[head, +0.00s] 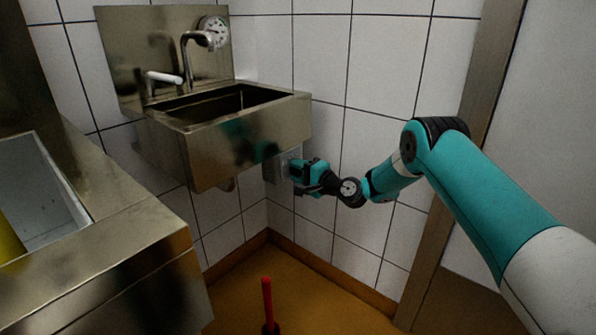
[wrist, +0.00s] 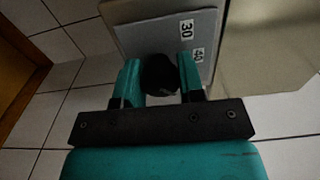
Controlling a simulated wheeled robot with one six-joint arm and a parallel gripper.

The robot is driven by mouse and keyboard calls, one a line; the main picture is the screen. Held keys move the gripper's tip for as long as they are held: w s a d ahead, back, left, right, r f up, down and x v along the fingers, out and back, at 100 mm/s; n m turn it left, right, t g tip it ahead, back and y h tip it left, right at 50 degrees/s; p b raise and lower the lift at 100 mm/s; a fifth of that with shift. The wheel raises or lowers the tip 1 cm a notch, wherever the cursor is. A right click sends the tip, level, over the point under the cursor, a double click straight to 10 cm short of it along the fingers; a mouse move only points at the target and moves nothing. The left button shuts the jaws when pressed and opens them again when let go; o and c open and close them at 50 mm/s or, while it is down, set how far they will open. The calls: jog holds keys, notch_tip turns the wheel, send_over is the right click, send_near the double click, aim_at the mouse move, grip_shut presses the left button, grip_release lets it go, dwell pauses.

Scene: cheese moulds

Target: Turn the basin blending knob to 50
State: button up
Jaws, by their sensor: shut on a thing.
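The blending knob (wrist: 158,75) is a round black knob on a grey plate (wrist: 142,34) in the wrist view. The plate carries the printed numbers 30 and 40 near the knob; a 50 mark does not show. My gripper (wrist: 160,82) is shut on the knob, one teal finger on each side. In the head view my gripper (head: 291,172) reaches the grey box (head: 277,168) on the tiled wall, just below the right end of the steel basin (head: 250,135). The knob is hidden there, and its pointer cannot be made out in the wrist view.
The basin has a tap (head: 188,60), a white lever (head: 163,77) and a round dial (head: 213,32) above it. A steel counter (head: 120,215) stands at left. A red stick (head: 267,300) rises from the floor. A door frame (head: 455,170) is at right.

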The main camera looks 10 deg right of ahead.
jog(key=shift+d, duration=0.1)
dwell(0.3)
jog(key=o, duration=0.9)
jog(key=shift+b+v, duration=4.65)
jog(key=shift+v, duration=4.1)
